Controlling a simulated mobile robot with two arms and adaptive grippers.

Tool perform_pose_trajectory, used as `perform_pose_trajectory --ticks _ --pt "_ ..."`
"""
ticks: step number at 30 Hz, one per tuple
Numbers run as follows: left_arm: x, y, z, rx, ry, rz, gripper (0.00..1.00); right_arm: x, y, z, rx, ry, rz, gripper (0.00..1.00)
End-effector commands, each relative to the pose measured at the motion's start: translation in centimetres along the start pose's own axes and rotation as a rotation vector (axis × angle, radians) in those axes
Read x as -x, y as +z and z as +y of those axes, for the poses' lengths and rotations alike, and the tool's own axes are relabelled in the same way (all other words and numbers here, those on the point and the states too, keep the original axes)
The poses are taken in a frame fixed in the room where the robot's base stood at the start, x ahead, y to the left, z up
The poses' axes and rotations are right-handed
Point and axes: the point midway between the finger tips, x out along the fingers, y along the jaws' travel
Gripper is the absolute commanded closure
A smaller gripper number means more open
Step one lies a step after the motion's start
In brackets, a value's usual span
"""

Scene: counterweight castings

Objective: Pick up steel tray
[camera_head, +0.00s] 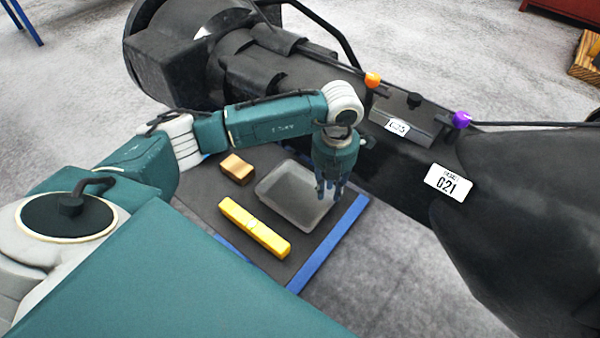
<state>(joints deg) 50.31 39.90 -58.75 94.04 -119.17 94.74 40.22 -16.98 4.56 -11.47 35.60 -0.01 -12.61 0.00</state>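The steel tray (285,196) is a shallow grey tray with rounded corners. It lies on a dark table top with blue edges. My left gripper (329,194) points down at the tray's right side, with its fingertips overlapping the rim in the picture. The fingers are small and dark, and I cannot tell whether they touch the rim or how far apart they are. The gripper covers part of the tray's right end. My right gripper is not in view.
On the table (318,252) lie a yellow bar (254,229) in front of the tray and a brown block (237,168) to its left. Large dark machinery (290,78) stands close behind and to the right, with labels and orange and purple knobs.

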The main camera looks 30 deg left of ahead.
Motion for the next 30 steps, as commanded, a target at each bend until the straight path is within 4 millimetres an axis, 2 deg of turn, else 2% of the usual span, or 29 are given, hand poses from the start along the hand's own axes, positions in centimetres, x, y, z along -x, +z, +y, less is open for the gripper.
perform_pose_trajectory --ticks 9,16,23,30 --pt "-5.0 0.0 0.1 -0.001 0.003 0.002 0.76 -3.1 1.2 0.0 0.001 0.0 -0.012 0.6" --pt "-6.7 0.0 0.3 -0.001 0.001 0.002 0.76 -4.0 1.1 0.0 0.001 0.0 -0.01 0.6" --pt "-10.3 0.0 0.8 -0.002 0.001 0.003 0.76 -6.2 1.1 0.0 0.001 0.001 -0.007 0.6" --pt "-10.5 0.1 0.8 -0.003 0.0 0.0 0.76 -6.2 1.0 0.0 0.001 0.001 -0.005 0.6"
